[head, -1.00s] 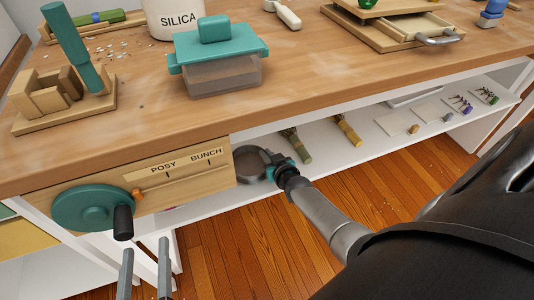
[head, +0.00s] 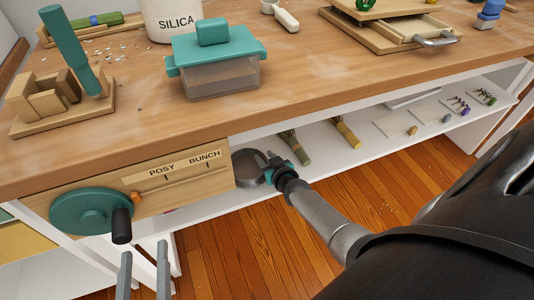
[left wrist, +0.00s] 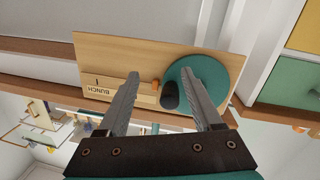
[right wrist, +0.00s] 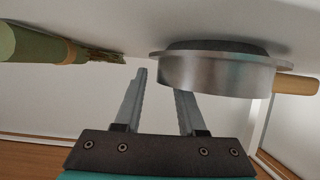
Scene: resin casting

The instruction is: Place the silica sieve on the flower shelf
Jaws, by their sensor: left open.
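The silica sieve (head: 247,168), a round metal pan with a dark flat face, is on the white flower shelf (head: 330,158) under the bench, right of the drawer-like panel. The right wrist view shows its metal side wall (right wrist: 215,74) and a wooden handle at right. My right gripper (head: 268,162) is open beside the sieve. Its fingers (right wrist: 160,85) have nothing between them, and the sieve is off to one side. Whether a finger still touches it I cannot tell. My left gripper (head: 144,258) is open and empty, in front of the green crank wheel (head: 92,212).
Green and yellow flower bundles (head: 294,147) (head: 346,133) lie on the shelf right of the sieve; cards and small flowers follow further right. The bench top overhangs the shelf. A teal-lidded box (head: 215,70) and the silica tub (head: 174,20) stand on the bench.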

